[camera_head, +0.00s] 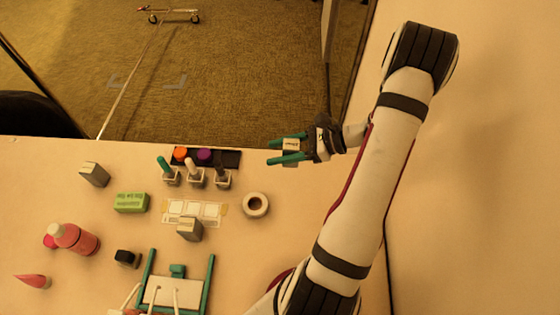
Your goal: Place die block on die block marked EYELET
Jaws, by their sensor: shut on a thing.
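My gripper (272,151) has teal fingers and is at the right of the table's far edge, pointing left. It is shut on a small pale die block (291,144) with dark lettering too small to read. One grey die block (95,174) stands at the left of the table. Another grey die block (189,229) stands at the lower edge of a white card with several squares (209,211). I cannot read which block is marked EYELET. Both are left of my gripper and apart from it.
Small bottles with green, white and dark caps (195,176) stand before a black tray (231,158) of coloured pots. A tape roll (256,205), green box (131,202), pink bottle (75,238), black-topped jar (127,258) and teal-sided rack (210,284) lie around.

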